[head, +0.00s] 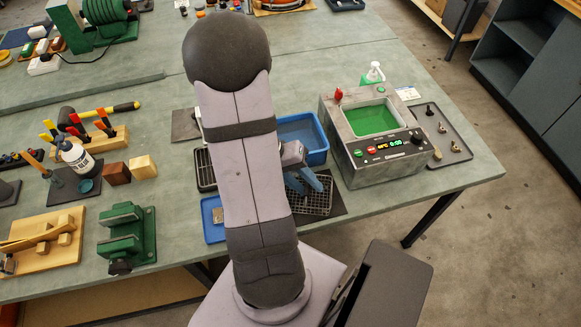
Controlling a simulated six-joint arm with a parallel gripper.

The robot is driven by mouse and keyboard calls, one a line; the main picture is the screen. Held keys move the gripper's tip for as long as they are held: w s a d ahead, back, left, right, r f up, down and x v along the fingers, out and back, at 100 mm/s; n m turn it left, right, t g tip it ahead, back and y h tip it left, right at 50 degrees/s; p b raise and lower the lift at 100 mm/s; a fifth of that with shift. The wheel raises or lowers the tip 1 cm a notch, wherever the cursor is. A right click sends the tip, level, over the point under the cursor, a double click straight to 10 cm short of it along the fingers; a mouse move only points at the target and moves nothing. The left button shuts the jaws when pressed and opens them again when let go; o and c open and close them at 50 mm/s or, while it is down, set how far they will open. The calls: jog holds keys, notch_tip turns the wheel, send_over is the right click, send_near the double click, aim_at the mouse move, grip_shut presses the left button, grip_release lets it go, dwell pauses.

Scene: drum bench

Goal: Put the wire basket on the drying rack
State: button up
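My gripper (309,189) shows to the right of my arm in the head view, with its two bluish fingers pointing down and apart. A dark grey mesh piece, which looks like the wire basket (322,204), is beneath and around the fingertips, on a dark mat. I see nothing between the fingers; whether they touch the mesh is unclear. A dark slatted piece, perhaps the drying rack (206,173), shows at the left edge of my arm, which hides most of it.
A blue tub (318,155) stands behind the gripper. A grey machine with green liquid (375,119) stands to the right, beside a dark tray (447,140). A blue tray (213,228) lies left of my arm. A green vise (126,235) and wooden blocks stand farther left.

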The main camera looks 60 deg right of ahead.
jog(key=v, duration=1.1)
jog(key=shift+b, duration=0.35)
jog(key=w+a+f+n+t+y, duration=0.1)
jog(key=w+a+n+t, duration=0.1)
jog(key=a, duration=0.6)
jog(key=w+a+f+n+t, duration=0.1)
jog(key=w+a+n+t, duration=0.1)
jog(key=w+a+n, duration=0.2)
jog(key=w+a+f+n+t+y, duration=0.1)
jog(key=w+a+f+n+t, duration=0.1)
jog(key=a+n, duration=0.5)
jog(key=w+a, duration=0.1)
jog(key=a, duration=0.5)
jog(key=shift+y, duration=0.3)
jog(key=shift+a, duration=0.1)
jog(key=c, duration=0.4)
jog(key=shift+o, duration=0.2)
jog(key=shift+n, duration=0.3)
